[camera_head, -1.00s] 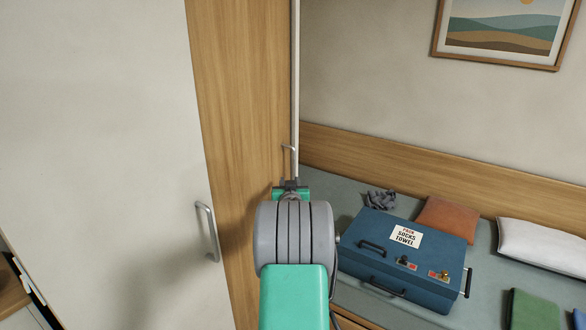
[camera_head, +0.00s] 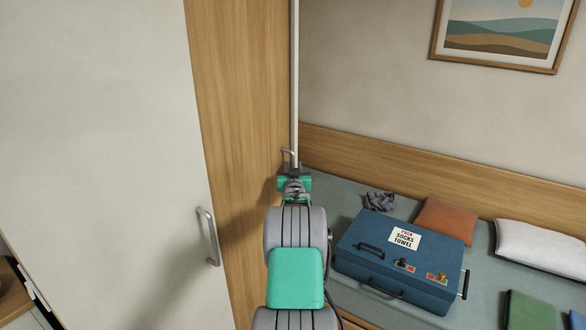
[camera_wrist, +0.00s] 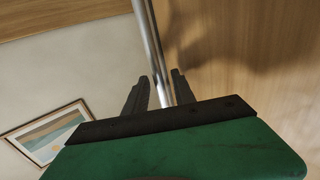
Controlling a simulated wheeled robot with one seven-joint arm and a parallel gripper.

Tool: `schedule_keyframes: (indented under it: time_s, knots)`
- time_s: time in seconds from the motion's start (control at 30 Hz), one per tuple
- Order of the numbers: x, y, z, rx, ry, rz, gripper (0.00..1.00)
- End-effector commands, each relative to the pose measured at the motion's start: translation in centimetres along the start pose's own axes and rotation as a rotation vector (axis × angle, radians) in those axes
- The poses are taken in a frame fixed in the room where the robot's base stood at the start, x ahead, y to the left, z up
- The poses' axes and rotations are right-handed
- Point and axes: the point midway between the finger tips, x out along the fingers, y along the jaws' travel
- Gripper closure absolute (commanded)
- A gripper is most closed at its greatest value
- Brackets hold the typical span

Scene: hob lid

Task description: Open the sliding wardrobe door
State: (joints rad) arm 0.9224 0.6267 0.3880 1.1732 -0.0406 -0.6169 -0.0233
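A wooden panel (camera_head: 243,90), which looks like the wardrobe's sliding door, stands upright left of the bunk. A small metal handle (camera_head: 289,153) is at its right edge, mostly hidden behind my gripper in the head view. My gripper (camera_head: 293,172) is at this handle. In the wrist view a metal bar (camera_wrist: 150,45), likely the handle, runs between the two dark fingers of my gripper (camera_wrist: 160,90). The fingers are apart, with a gap visible beside the bar. Whether either finger touches it, I cannot tell. The wood surface (camera_wrist: 245,60) fills the right side there.
A white door (camera_head: 100,130) with a metal handle (camera_head: 208,236) stands close on the left. On the bunk (camera_head: 340,190) are a blue case (camera_head: 350,240), a grey cloth (camera_head: 380,201) and cushions (camera_head: 445,220). A picture (camera_head: 500,32) hangs on the wall.

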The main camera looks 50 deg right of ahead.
Motion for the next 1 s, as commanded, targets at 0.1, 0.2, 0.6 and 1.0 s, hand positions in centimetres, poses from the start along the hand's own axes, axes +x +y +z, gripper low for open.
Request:
schedule_keyframes:
  time_s: [0.1, 0.2, 0.6, 1.0]
  knots:
    - [-0.02, 0.00, 0.01, 0.000, 0.000, 0.000, 0.80]
    - [-0.02, 0.00, 0.01, 0.000, 0.000, 0.000, 0.88]
    - [-0.03, 0.02, 0.00, 0.000, 0.000, 0.000, 1.00]
    - [-0.03, 0.03, 0.00, 0.000, 0.000, 0.000, 1.00]
